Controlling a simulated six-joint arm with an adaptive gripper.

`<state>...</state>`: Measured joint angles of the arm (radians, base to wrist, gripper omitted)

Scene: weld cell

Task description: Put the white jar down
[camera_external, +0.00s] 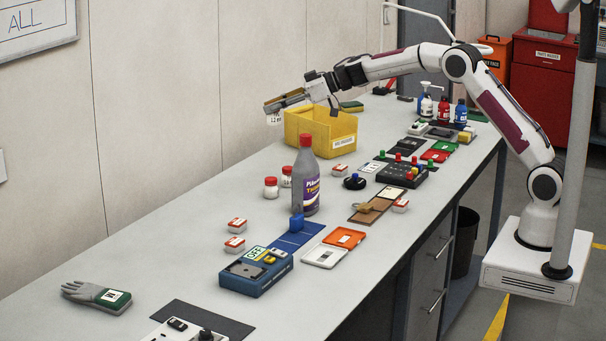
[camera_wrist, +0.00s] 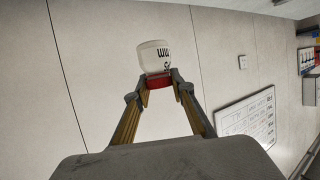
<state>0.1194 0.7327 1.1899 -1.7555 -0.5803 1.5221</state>
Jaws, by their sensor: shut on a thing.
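The white jar (camera_wrist: 153,56) shows in the wrist view with dark lettering and a red end (camera_wrist: 158,81) toward me. My gripper (camera_wrist: 158,84) is shut on it at the red end, and the jar sticks out beyond the fingertips.
Several boxes, including a blue one (camera_external: 256,277), and small items crowd the bench's right side. The bench top (camera_external: 185,235) is clear at the left middle.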

